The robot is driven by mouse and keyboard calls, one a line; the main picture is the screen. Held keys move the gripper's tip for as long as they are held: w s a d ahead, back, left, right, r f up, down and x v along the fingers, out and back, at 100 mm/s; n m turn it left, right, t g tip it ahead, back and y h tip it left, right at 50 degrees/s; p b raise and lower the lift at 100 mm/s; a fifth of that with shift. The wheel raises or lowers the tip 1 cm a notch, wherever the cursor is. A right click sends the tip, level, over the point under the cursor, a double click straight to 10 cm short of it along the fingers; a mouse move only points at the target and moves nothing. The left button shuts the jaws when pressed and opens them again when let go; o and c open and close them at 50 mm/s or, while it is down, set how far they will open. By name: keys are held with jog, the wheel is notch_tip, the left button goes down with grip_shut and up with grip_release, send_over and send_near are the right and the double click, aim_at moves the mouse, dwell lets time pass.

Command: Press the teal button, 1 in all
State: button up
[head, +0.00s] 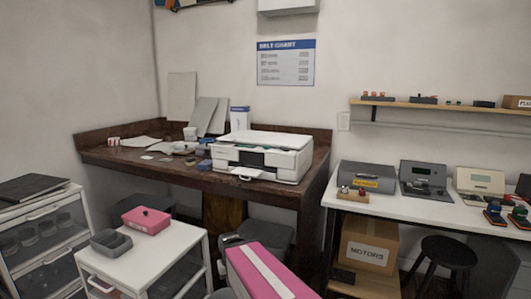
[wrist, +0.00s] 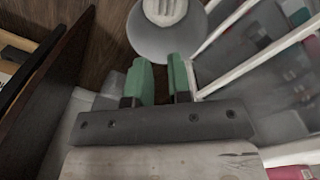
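I cannot make out a teal button for certain in either view. In the head view, small dark boxes (head: 494,213) with reddish and teal-looking parts sit at the right end of the white bench, too small to read.
A dark wood desk (head: 130,160) holds a white printer (head: 262,157) and papers. The white bench (head: 400,200) carries grey devices; a black stool (head: 448,252) and a MOTORS carton (head: 368,249) stand below. A white rack (wrist: 265,70) is close right of my fingers.

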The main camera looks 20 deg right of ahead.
dwell(0.4)
grip_shut()
